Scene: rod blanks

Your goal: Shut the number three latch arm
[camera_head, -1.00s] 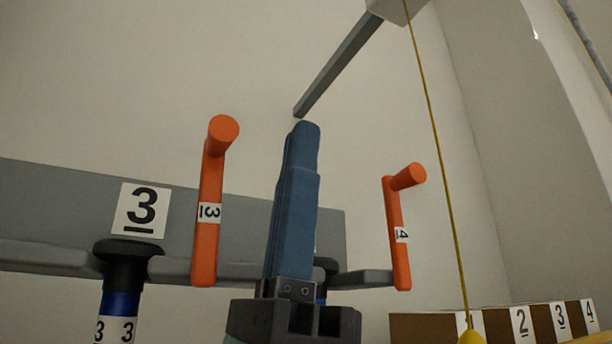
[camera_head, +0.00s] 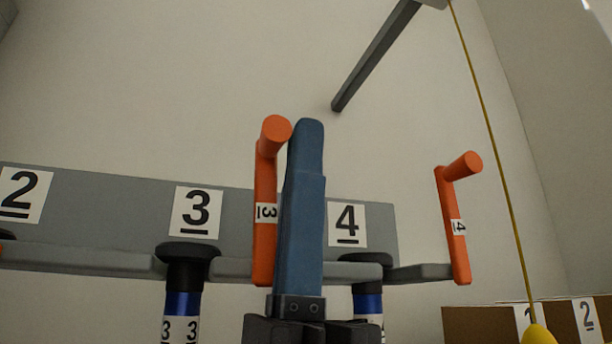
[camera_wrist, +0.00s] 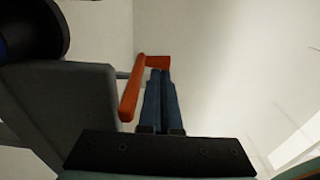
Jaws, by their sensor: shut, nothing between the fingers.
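The number three latch arm (camera_head: 265,210) is an orange bar with a round knob at its top and a small "3" label. It stands upright to the right of the "3" plate on the grey rail. My gripper (camera_head: 308,130), with blue fingers, is shut and empty. It points up just right of the latch arm, close beside or touching it; I cannot tell which. In the wrist view the orange latch arm (camera_wrist: 133,90) lies along the left of my blue fingers (camera_wrist: 161,80), its knob end crossing near their tips.
A second orange latch arm (camera_head: 453,220), labelled 4, stands upright at the right. Black-capped rods with blue bands (camera_head: 183,300) hang below the grey rail (camera_head: 110,205). A yellow cord (camera_head: 490,130) hangs at the right above brown numbered boxes (camera_head: 480,322). A grey bar (camera_head: 375,55) slants overhead.

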